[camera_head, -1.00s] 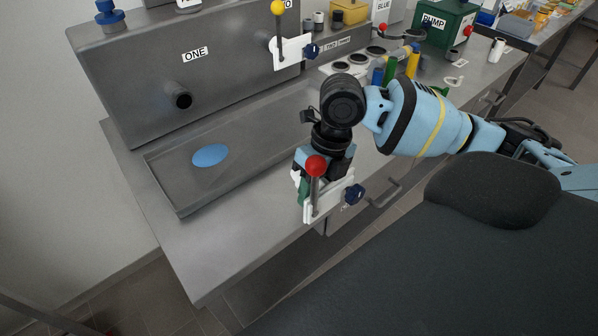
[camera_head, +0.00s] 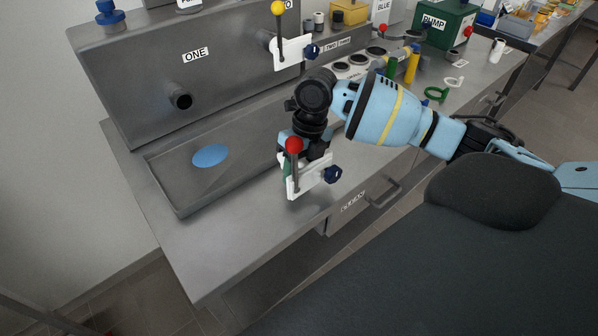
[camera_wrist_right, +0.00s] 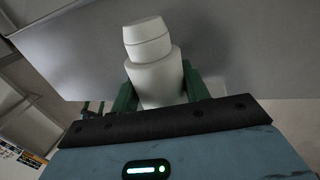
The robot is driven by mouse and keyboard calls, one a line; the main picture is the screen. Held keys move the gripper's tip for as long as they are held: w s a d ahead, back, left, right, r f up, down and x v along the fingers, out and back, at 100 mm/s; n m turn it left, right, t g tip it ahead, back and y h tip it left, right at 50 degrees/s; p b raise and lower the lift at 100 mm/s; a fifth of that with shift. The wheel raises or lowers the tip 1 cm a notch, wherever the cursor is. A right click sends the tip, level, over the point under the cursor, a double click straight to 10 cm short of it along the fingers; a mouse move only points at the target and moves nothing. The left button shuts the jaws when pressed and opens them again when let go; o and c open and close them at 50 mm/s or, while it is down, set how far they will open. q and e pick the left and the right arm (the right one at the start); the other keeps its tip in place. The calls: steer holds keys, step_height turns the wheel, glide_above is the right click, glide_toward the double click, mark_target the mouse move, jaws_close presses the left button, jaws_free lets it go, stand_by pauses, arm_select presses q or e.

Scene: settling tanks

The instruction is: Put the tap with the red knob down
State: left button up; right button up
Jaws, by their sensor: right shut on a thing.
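The tap with the red knob shows in the head view, with its white plate (camera_head: 309,180), red ball knob (camera_head: 294,145) on a grey lever, and dark blue handle at its right. My right gripper (camera_head: 288,172) is shut on it and mostly hidden behind the plate. The tap appears upright, near the front part of the grey bench top (camera_head: 235,225); I cannot tell if it touches the bench. In the right wrist view, a white round stepped part (camera_wrist_right: 155,72) of the tap sits between the green fingers (camera_wrist_right: 158,90). My left gripper is not in view.
A grey tank labelled ONE (camera_head: 130,75) with an open outlet (camera_head: 181,98) stands behind a shallow tray (camera_head: 180,205) holding a blue disc (camera_head: 210,155). A yellow-knobbed tap (camera_head: 292,50) is on the tank beside it. The bench's front left is clear.

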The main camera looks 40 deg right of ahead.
steer(key=shift+f, duration=0.65)
steer(key=shift+f, duration=0.4)
steer(key=shift+f, duration=0.2)
steer(key=o, duration=1.3)
steer(key=shift+s, duration=0.1)
steer(key=shift+f, duration=0.1)
